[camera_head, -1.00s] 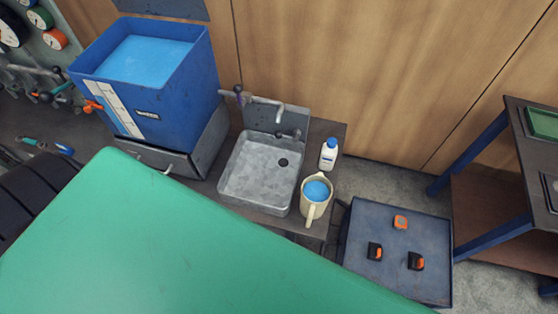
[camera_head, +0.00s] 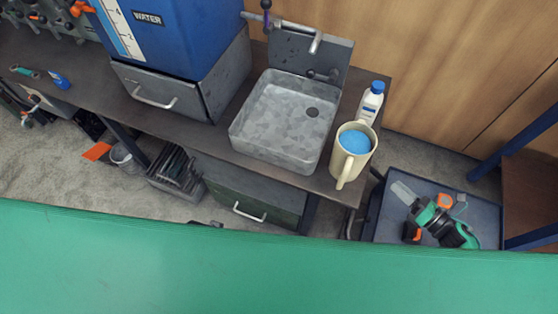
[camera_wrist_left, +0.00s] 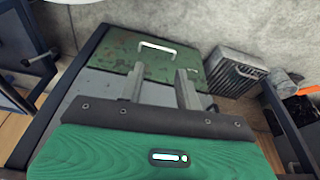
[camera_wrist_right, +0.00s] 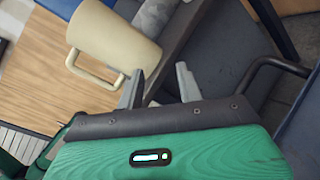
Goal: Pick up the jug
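The jug (camera_head: 362,166) is cream-coloured and holds blue liquid. It stands upright near the right end of the bench, beside the sink, with its handle toward me. In the right wrist view the jug (camera_wrist_right: 113,35) is at upper left, its loop handle beside and above the fingers. My right gripper (camera_head: 404,192) is low and to the right of the jug, apart from it. Its two fingers are spread and empty in the right wrist view (camera_wrist_right: 160,87). My left gripper (camera_wrist_left: 159,88) shows only in its own wrist view, open and empty, facing a green drawer front.
A grey sink (camera_head: 255,150) is left of the jug. A white bottle with a blue cap (camera_head: 371,101) stands close behind it. A blue water tank (camera_head: 175,40) is at left.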

